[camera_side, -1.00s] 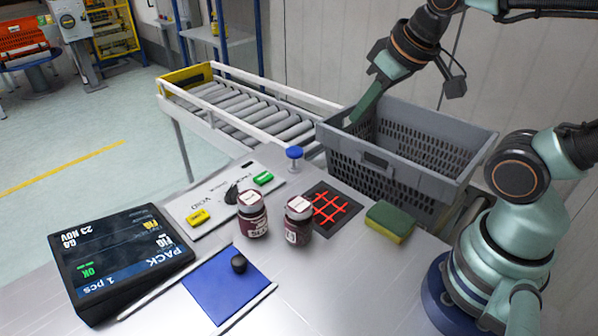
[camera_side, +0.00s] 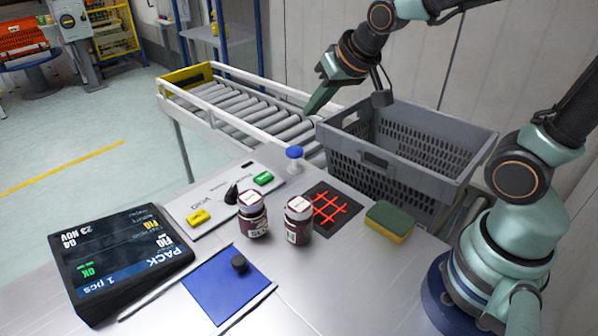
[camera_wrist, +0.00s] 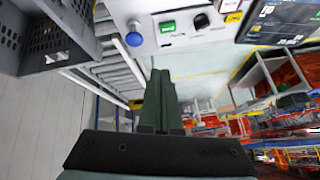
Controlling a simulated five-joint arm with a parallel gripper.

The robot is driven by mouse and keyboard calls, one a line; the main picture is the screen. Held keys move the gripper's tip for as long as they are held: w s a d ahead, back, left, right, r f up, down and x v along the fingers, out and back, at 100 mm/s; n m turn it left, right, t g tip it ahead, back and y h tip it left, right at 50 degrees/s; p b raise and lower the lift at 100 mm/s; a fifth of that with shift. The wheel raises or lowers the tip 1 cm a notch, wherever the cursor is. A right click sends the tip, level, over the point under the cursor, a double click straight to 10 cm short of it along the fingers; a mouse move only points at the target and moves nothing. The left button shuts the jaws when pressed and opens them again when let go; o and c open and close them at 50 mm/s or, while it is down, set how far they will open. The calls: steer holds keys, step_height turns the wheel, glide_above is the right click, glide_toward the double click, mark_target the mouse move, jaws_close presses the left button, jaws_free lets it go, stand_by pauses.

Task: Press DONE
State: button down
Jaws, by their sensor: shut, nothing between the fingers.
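The control panel (camera_side: 222,212) is a pale plate on the table. It carries a green button (camera_side: 263,178), a black knob (camera_side: 232,194) and a yellow button (camera_side: 198,217). The lettering beside the buttons is too small to read surely, so I cannot tell which is DONE. In the wrist view the green button (camera_wrist: 167,27) shows near the top, with the yellow button (camera_wrist: 234,17) to its right. My gripper (camera_side: 308,112) is shut and empty, in the air near the conveyor and the crate's left corner, pointing down-left. Its fingers (camera_wrist: 160,75) lie together, apart from the panel.
A blue-topped post (camera_side: 294,153) stands right of the panel. The grey crate (camera_side: 345,150) is behind it, the roller conveyor (camera_side: 235,102) at the back left. Two jars (camera_side: 253,222), a sponge (camera_side: 390,221), a blue mat (camera_side: 215,285) and a display (camera_side: 115,260) are on the table.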

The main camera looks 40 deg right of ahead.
steer(key=w+a+f+m+t, duration=0.1)
steer(key=w+a+f+m, duration=0.1)
steer(key=w+f, duration=0.4)
steer(key=m+t, duration=0.1)
steer(key=m, duration=0.2)
glide_above(266, 179)
steer(key=shift+y, duration=0.3)
step_height(266, 179, down, 4)
steer(key=shift+f, duration=0.2)
steer(key=shift+f, duration=4.35)
steer(key=shift+f, duration=0.1)
